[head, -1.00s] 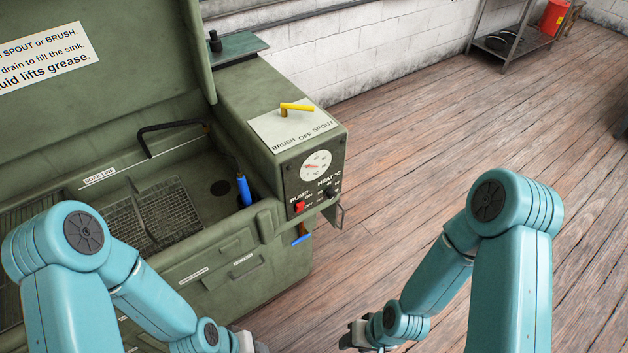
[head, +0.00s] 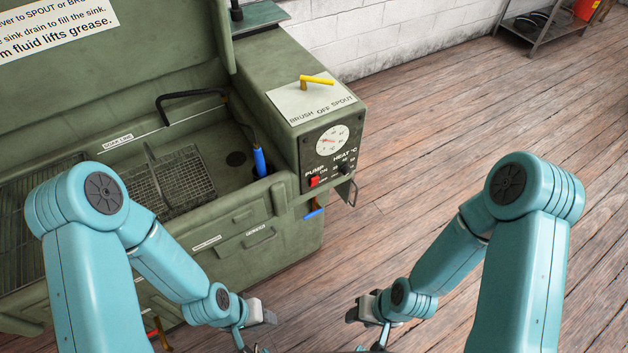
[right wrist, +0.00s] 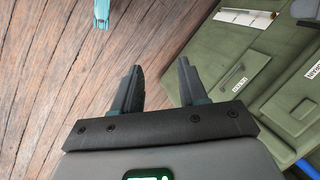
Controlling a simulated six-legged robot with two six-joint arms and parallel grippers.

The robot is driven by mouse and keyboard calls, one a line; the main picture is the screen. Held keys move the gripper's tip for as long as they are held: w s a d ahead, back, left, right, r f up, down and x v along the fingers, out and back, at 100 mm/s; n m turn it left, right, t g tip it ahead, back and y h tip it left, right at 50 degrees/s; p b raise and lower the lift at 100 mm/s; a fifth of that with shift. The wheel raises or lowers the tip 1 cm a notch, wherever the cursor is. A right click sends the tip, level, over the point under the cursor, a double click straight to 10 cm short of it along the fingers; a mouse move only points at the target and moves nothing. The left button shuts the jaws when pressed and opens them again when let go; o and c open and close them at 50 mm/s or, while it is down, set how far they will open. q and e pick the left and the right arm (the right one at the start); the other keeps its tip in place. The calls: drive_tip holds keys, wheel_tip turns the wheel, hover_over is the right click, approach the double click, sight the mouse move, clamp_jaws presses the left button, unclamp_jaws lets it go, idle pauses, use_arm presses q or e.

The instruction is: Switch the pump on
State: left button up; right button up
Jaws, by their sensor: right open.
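The red pump switch (head: 314,181) sits on the dark control panel (head: 325,160) at the front of the green parts washer's raised housing, under a round dial and beside a heat knob (head: 344,167). The switch's exact setting is too small to tell. My right gripper (head: 362,308) is low, right of the washer and apart from it. In the right wrist view its two dark fingers (right wrist: 160,88) are apart with nothing between them. My left gripper (head: 262,314) is low in front of the washer; its fingers are too unclear to read.
A yellow lever (head: 317,80) tops the housing on a BRUSH/OFF/SPOUT plate. A blue-handled brush (head: 259,162) stands at the sink's right. A metal handle (head: 349,190) juts from the housing's side. The wooden floor (head: 420,150) at right is clear; a shelf (head: 540,30) stands far back.

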drive_tip(key=c, duration=0.7)
drive_tip(key=shift+w+m, duration=0.25)
drive_tip(key=shift+m, duration=0.45)
clamp_jaws()
drive_tip(key=w+r+m+t+y+b, duration=0.2)
drive_tip(key=w+m+t+b, duration=0.5)
drive_tip(key=w+b, duration=0.6)
drive_tip(key=w+r+m+t+y+b, duration=0.2)
drive_tip(key=w+m+t+b, duration=0.2)
drive_tip(key=w+t+b, duration=0.8)
drive_tip(key=s+a+f+n+y+b, duration=0.1)
drive_tip(key=b, duration=0.8)
drive_tip(key=s+a+f+n+g+y+b, duration=0.1)
drive_tip(key=s+f+b, duration=0.1)
drive_tip(key=b, duration=0.7)
drive_tip(key=shift+s+a+f, duration=0.15)
drive_tip(key=shift+a, duration=0.1)
